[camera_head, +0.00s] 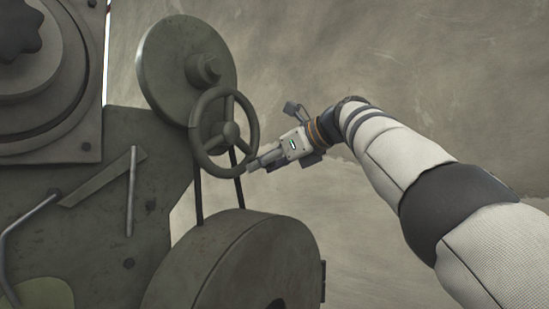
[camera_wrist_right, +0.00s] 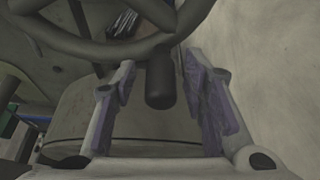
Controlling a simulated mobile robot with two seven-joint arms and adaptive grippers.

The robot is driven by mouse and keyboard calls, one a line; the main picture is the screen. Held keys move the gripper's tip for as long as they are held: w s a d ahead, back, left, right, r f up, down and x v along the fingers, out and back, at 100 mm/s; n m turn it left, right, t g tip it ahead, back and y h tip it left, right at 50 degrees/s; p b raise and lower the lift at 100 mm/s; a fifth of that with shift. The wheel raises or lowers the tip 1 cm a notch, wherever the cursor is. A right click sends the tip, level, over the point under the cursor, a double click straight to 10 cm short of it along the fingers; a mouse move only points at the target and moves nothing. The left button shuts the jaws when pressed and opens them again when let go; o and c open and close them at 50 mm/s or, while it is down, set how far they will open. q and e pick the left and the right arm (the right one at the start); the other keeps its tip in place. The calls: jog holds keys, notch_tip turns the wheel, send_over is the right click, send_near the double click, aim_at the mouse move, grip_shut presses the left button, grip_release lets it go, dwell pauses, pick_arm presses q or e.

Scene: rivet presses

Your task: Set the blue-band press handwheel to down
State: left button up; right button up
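The dark green press (camera_head: 110,210) fills the left of the head view. Its spoked handwheel (camera_head: 231,131) stands in front of a round disc, and no blue band shows on the press parts in view. My right gripper (camera_head: 259,161) is at the wheel's lower right rim. In the right wrist view the handwheel (camera_wrist_right: 95,47) crosses the top, and a short dark handle (camera_wrist_right: 160,86) hangs from its rim between the open fingers of my right gripper (camera_wrist_right: 160,66). A gap shows on both sides of the handle; contact is not visible. My left gripper is out of view.
A large drum-shaped housing (camera_head: 245,262) sits below the wheel, with belts (camera_head: 199,195) running up from it. A metal lever (camera_head: 131,190) stands on the press at the left. A plain wall (camera_head: 400,60) is behind, with open space right of the wheel.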

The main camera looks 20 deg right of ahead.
jog(key=v, duration=1.1)
jog(key=shift+s+r, duration=0.25)
jog(key=shift+s, duration=0.05)
jog(key=shift+d, duration=0.1)
